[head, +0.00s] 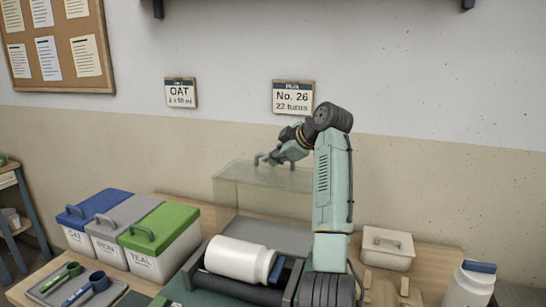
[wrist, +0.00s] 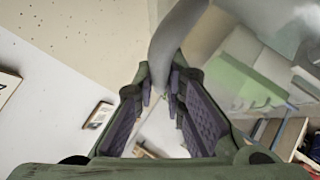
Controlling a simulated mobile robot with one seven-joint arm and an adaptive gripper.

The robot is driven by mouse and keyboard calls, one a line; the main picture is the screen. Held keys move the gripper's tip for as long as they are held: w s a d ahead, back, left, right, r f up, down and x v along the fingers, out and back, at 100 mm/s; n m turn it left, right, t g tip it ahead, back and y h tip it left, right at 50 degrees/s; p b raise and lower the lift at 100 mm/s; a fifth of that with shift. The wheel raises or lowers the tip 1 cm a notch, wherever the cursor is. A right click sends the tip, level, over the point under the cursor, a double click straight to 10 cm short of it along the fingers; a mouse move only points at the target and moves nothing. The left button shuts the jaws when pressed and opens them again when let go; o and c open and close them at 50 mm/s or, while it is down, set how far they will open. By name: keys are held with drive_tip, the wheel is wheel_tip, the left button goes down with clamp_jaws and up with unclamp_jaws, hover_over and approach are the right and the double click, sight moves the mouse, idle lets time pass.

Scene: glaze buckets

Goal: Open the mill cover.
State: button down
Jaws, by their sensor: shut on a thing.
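The mill cover (head: 240,195) is a clear, greenish box with a grey handle (head: 259,158) on top, in the middle of the head view. My gripper (head: 274,158) is at this handle, at the cover's top edge. In the wrist view, my gripper's purple-padded fingers (wrist: 160,95) are shut on the curved grey handle (wrist: 172,50). The mill, with a white jar (head: 238,258) lying on dark rollers (head: 240,289), is in front of the cover. I cannot tell whether the cover's lower edge is raised.
Lidded buckets, blue (head: 92,206), grey (head: 125,216) and green (head: 160,227), stand at the left. A tray (head: 112,295) with scoops is in front of them. A cream lidded box (head: 388,249) and a white bottle (head: 468,286) stand at the right. The wall is behind the cover.

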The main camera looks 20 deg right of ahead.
drive_tip(key=c, duration=1.8)
unclamp_jaws()
drive_tip(key=shift+s+d+f, duration=0.25)
drive_tip(key=shift+d+f, duration=0.05)
drive_tip(key=shift+d, duration=0.25)
drive_tip(key=shift+o, duration=0.7)
drive_tip(key=shift+w+a, duration=0.15)
drive_tip(key=shift+a, duration=0.05)
drive_tip(key=shift+a+r, duration=0.1)
drive_tip(key=shift+r, duration=0.1)
drive_tip(key=v, duration=1.2)
